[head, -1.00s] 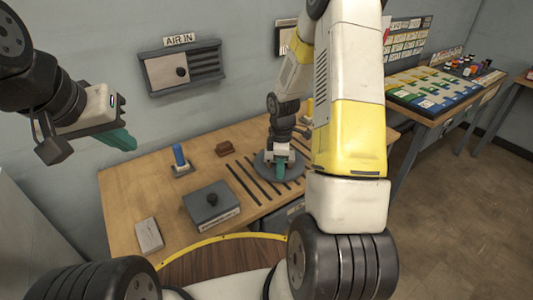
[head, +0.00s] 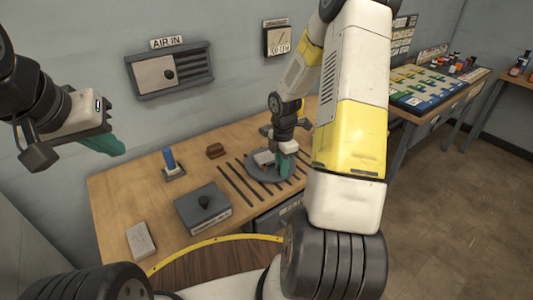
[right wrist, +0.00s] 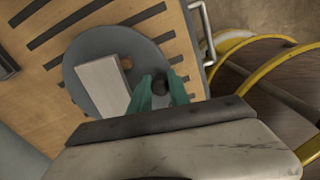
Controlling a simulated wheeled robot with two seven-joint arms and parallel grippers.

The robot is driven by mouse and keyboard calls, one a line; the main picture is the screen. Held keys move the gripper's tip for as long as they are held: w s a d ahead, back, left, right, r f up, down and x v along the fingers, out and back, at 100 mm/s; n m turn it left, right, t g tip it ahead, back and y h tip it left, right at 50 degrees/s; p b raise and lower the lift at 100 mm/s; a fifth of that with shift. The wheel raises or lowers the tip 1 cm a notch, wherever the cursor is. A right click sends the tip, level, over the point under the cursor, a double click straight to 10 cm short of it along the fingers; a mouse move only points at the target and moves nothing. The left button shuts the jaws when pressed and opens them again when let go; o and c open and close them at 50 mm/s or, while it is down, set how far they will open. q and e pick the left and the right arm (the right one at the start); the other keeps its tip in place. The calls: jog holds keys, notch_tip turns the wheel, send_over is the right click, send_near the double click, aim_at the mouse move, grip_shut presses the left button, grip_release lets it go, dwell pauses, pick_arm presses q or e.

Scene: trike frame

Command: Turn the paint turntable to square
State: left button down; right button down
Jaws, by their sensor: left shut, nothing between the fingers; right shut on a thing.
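The paint turntable (head: 256,176) is a round grey disc on the wooden bench. It also shows in the right wrist view (right wrist: 82,52). A pale rectangular block (right wrist: 104,84) lies on it, tilted in that view relative to the dark bench strips. My right gripper (head: 284,170) is at the disc's right side. My left gripper (head: 118,148) is shut and empty, raised at the left, away from the turntable.
Dark strips (head: 236,184) run across the bench beside the disc. A grey box with a knob (head: 203,209), a blue-handled piece (head: 170,160), a brown block (head: 215,150) and a pale block (head: 141,241) stand left of it. The AIR IN panel (head: 170,74) is on the wall.

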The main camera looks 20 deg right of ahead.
jog(key=shift+w+d+n, duration=0.25)
jog(key=shift+d+n, duration=0.25)
jog(key=shift+n, duration=0.2)
jog(key=shift+d, duration=0.1)
jog(key=c, duration=1.2)
grip_release()
jog(key=shift+c, duration=0.2)
notch_tip(320, 180, up, 8)
